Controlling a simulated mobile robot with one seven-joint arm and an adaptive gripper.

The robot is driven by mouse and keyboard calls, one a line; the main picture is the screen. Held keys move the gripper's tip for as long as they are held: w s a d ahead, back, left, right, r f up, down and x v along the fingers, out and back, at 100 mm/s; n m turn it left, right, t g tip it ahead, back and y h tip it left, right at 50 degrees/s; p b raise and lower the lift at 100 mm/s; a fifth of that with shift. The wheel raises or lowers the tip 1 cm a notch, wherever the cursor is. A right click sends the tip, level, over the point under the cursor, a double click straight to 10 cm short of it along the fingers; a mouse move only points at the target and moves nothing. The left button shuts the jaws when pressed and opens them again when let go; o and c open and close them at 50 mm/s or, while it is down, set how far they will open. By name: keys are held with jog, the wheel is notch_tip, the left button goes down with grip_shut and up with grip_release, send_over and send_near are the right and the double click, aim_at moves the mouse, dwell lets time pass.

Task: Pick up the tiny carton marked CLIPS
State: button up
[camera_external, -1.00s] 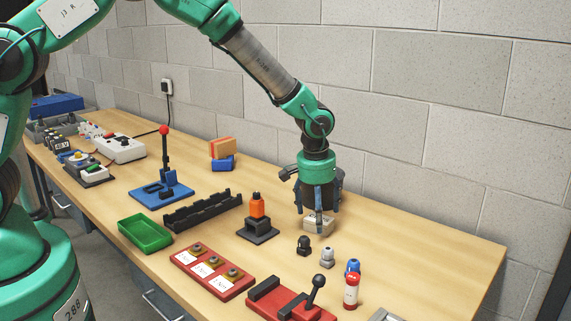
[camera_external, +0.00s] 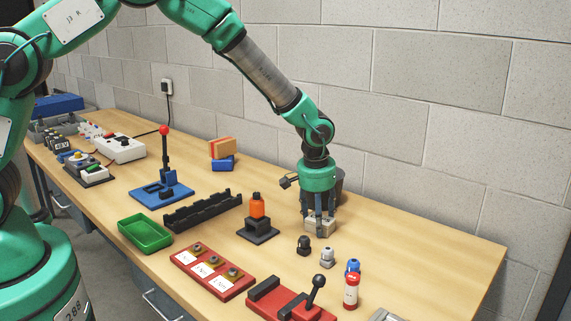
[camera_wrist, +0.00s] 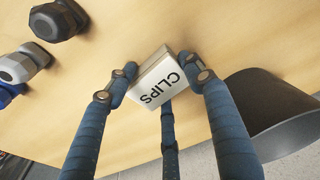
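The tiny carton is a small white box with CLIPS in black letters on its top; it shows in the wrist view (camera_wrist: 158,80) between my fingers. In the outside view the carton (camera_external: 320,229) is low at the table top, partly hidden by the fingers. My gripper (camera_external: 319,222) points down with its dark blue fingers around the carton. In the wrist view my gripper (camera_wrist: 158,68) has a fingertip against each side of the carton and a third finger at its lower edge. It looks shut on the carton. Whether the carton touches the table is unclear.
A dark cup (camera_external: 338,183) stands close behind my gripper. An orange bottle on a black base (camera_external: 258,229) is to the left. The table's right is clear.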

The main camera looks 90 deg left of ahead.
jog(key=c, duration=0.6)
jog(key=shift+r, duration=0.1)
jog(key=shift+c, duration=0.2)
jog(key=shift+r+p, duration=0.9)
jog(key=shift+r, duration=4.05)
